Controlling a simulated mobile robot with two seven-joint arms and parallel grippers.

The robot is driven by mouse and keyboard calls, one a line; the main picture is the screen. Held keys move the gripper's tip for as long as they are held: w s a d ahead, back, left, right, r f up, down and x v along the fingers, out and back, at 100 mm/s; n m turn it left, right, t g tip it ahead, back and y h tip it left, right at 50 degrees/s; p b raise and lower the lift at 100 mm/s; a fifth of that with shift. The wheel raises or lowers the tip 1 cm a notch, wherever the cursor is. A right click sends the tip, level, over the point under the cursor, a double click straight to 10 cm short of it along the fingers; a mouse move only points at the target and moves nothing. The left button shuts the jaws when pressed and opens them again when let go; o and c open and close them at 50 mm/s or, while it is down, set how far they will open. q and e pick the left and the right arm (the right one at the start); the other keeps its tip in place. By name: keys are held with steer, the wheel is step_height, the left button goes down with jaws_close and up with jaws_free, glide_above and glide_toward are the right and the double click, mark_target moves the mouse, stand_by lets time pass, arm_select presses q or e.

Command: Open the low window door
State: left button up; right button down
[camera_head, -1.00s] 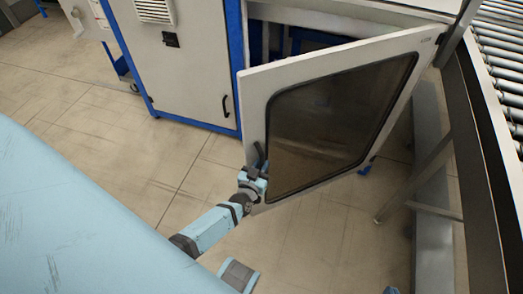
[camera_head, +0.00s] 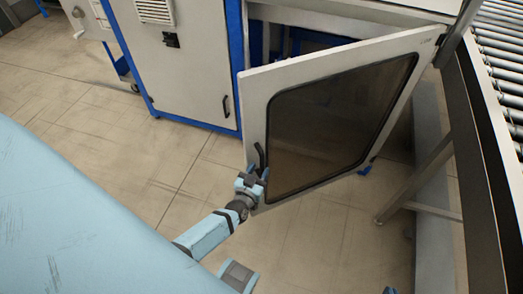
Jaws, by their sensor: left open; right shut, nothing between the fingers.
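The low window door (camera_head: 257,92) has a pale frame around a dark glass pane (camera_head: 335,125). It stands swung wide open, away from the cabinet, with its hinge side at the right. Its dark handle (camera_head: 260,158) is on the free left edge. My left gripper (camera_head: 252,181) is open at the lower end of this handle, close against the door's edge. Whether its fingers touch the handle or the door is too small to tell. My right gripper cannot be made out; only small blue parts of mine show at the bottom edge.
The open cabinet bay (camera_head: 300,40) lies behind the door. A closed cabinet with blue edges (camera_head: 190,70) stands to its left. A roller conveyor (camera_head: 500,60) and its metal support leg (camera_head: 415,180) are at the right. The tiled floor (camera_head: 130,160) at the left is clear.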

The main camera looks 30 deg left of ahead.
arm_select(q)
steer(key=s, duration=0.5)
steer(key=shift+d, duration=0.35)
